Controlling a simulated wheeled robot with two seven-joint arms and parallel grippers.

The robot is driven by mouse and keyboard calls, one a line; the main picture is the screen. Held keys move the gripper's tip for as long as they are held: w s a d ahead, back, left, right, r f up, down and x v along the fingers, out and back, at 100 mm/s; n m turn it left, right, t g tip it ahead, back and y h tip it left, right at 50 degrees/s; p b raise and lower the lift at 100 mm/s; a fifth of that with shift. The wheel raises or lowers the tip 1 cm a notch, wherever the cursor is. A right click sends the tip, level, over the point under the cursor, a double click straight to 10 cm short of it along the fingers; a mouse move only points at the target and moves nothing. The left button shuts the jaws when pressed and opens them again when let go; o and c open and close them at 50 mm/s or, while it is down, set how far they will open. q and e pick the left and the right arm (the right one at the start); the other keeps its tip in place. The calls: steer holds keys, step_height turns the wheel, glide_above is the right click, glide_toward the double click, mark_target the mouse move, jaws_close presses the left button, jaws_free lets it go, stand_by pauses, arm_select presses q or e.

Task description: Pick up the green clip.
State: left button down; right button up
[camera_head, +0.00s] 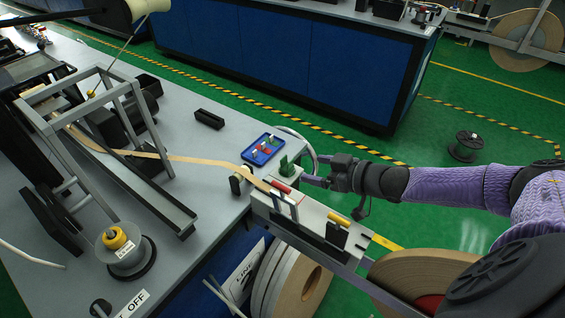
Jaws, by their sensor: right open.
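A small green block-like piece (288,166), which looks like the green clip, stands at the table's right edge, just right of a blue tray (256,158). The tray holds small red, white and green pieces, too small to tell apart. My right gripper (313,170) comes in from the right with its fingers pointing left at the green piece, a short way from it. It is open and looks empty; whether a finger touches the piece I cannot tell. My left gripper is not in view.
A tan tape (198,159) runs across the grey table to a feeder block (318,223) with red and yellow parts. A black box (209,119) lies behind the tape. A metal frame (110,150) stands left. Large tape rolls (415,275) sit below right.

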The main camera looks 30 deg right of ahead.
mark_target(292, 165)
steer(key=b+x, duration=0.3)
steer(key=x, duration=0.6)
steer(key=shift+s+a+f, duration=0.1)
steer(key=shift+s+f, duration=0.05)
steer(key=shift+f, duration=0.05)
steer(key=shift+r, duration=0.1)
jaws_close()
